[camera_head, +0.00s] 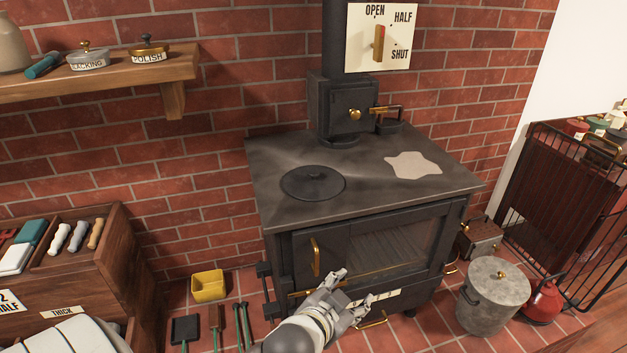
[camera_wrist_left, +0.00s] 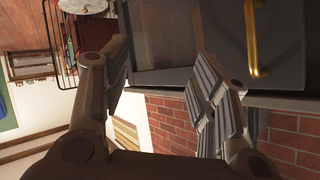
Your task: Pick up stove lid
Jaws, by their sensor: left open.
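The stove lid (camera_head: 298,187) is a round black disc with a small dark knob in its middle. It lies flat on the left part of the dark stove top (camera_head: 365,148). My left gripper (camera_head: 352,293) is open and empty, in front of the stove's door and lower in the picture than the lid. In the left wrist view, its two fingers (camera_wrist_left: 163,80) stand apart with nothing between them. The lid is not visible in the left wrist view. My right gripper is in neither view.
A pale patch (camera_head: 413,165) lies on the stove top, right of the lid. The stovepipe and its box (camera_head: 345,105) stand behind. A brass handle (camera_head: 315,257) juts from the stove front; it may be the one in the wrist view (camera_wrist_left: 252,40). A grey pot (camera_head: 492,300) stands right.

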